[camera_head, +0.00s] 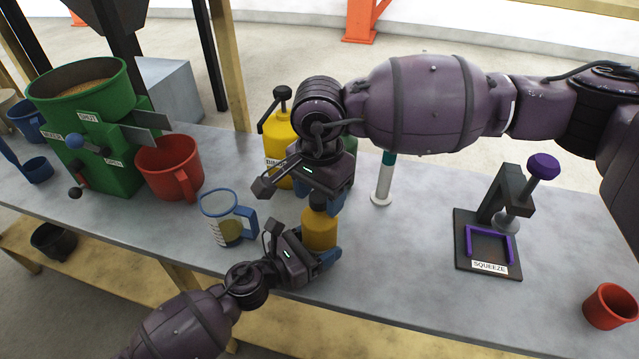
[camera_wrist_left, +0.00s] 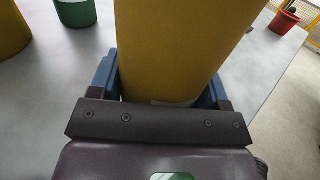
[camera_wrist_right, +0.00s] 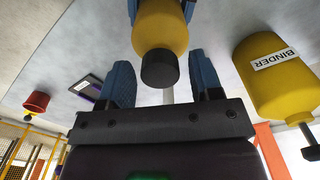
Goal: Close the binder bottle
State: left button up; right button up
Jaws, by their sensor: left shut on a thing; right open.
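A small yellow bottle (camera_head: 319,231) stands upright above the bench, held by my left gripper (camera_head: 321,250), which is shut around its body. The body fills the left wrist view (camera_wrist_left: 170,45). A dark cap (camera_wrist_right: 160,69) sits at the bottle's top in the right wrist view; I cannot tell how tightly it is seated. My right gripper (camera_head: 320,200) is open just over the bottle's top. Its blue fingers (camera_wrist_right: 163,85) stand on either side of the cap with gaps. A larger yellow container labelled BINDER (camera_wrist_right: 278,75) with a dark top fitting is nearby.
A measuring cup with a blue handle (camera_head: 228,218) is left of the bottle. A red mug (camera_head: 168,166) and green machine (camera_head: 100,165) stand further left. A white tube (camera_head: 382,184), the SQUEEZE press (camera_head: 488,240) and a red cup (camera_head: 610,306) are right.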

jog(key=c, duration=0.9)
jog(key=m, duration=0.4)
jog(key=shift+c, duration=0.3)
jog(key=m, duration=0.4)
jog(key=o, duration=1)
jog(key=shift+r, duration=2.25)
jog(key=shift+c, duration=0.2)
